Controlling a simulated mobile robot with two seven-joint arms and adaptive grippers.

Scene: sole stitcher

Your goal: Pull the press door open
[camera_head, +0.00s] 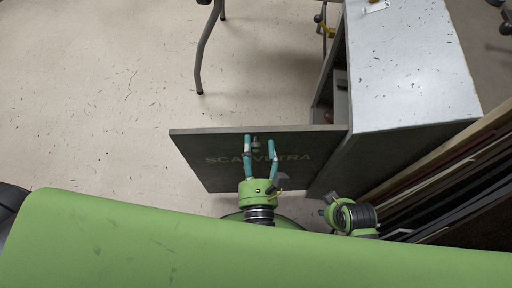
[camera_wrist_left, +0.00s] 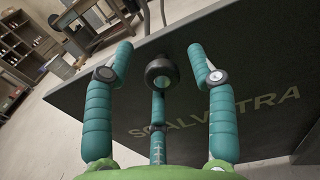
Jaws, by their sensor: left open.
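The press door (camera_head: 215,170) is a dark panel lettered "SCALVETRA". It stands swung out to the left from the grey press cabinet (camera_head: 410,60), with the cabinet's inside partly visible behind it. In the left wrist view the door (camera_wrist_left: 255,70) fills the middle and right. A round dark knob (camera_wrist_left: 160,72) shows between the fingers of my left gripper (camera_wrist_left: 161,60). In the head view my left gripper (camera_head: 259,142) is open at the door's upper edge, its fingers on either side of the knob. I cannot tell whether they touch it. Part of my right arm's end (camera_head: 350,215) shows; its jaws are not clear.
Speckled floor (camera_head: 90,90) lies clear to the left of the door. A bent metal leg (camera_head: 203,55) stands at the top. Long boards (camera_head: 450,165) lean along the cabinet's near right side. In the left wrist view, shelves and a bin (camera_wrist_left: 62,65) stand further off.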

